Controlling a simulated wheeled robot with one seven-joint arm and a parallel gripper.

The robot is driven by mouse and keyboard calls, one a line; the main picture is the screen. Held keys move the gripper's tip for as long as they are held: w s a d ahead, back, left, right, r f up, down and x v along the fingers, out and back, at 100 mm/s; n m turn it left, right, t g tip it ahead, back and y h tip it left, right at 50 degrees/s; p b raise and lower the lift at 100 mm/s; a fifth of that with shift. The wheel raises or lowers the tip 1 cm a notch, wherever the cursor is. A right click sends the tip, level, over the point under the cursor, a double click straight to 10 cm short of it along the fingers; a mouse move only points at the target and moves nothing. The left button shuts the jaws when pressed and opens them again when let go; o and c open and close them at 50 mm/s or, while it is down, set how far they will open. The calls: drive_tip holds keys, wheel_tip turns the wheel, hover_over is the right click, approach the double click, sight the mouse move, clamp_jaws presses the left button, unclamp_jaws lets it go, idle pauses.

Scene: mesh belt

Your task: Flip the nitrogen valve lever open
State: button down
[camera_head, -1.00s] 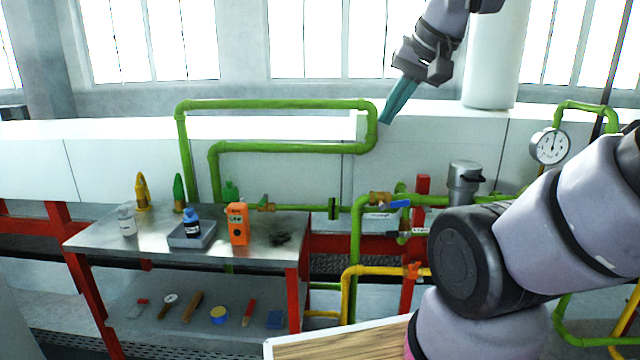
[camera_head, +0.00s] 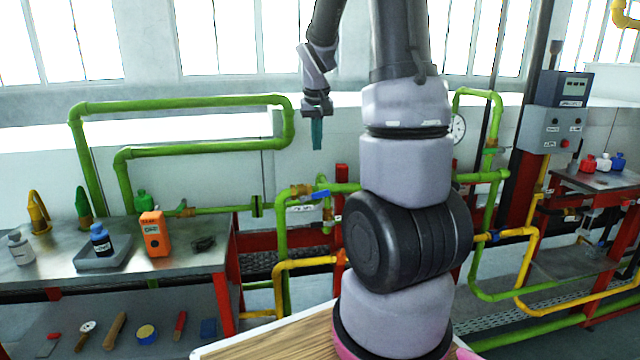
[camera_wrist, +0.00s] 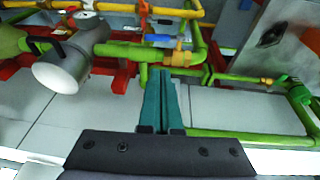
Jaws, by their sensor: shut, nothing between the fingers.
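A brass valve (camera_head: 302,190) with a blue lever (camera_head: 320,195) sits on the green pipework behind my arm. No readable label shows which valve is nitrogen. In the wrist view, the brass valve (camera_wrist: 180,57) and blue lever (camera_wrist: 158,38) lie beyond my fingertips. The lever looks roughly in line with the pipe there. My gripper (camera_head: 317,148) has teal fingers pointing down, in the air above the valve in the head view and apart from it. The fingers (camera_wrist: 162,72) are together and empty. My arm hides part of the pipes to the right.
A steel table (camera_head: 150,262) with an orange meter (camera_head: 155,235) and bottles stands at the left. A green pipe loop (camera_head: 290,125) is just left of my gripper. A grey canister (camera_wrist: 62,68) is at the wrist view's left. A control box (camera_head: 550,128) stands right.

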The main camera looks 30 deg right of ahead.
hover_over(324, 195)
drive_tip(key=a, duration=0.1)
wheel_tip(324, 195, down, 13)
drive_tip(key=shift+a+f, duration=0.1)
drive_tip(key=shift+f, duration=0.35)
drive_tip(key=shift+s+d+f, duration=0.15)
drive_tip(key=shift+d+f, duration=0.05)
drive_tip(key=shift+f, duration=0.3)
drive_tip(key=shift+s+d+f, duration=0.15)
drive_tip(key=shift+d+f, duration=0.05)
drive_tip(key=shift+f, duration=0.3)
drive_tip(key=shift+r, duration=0.15)
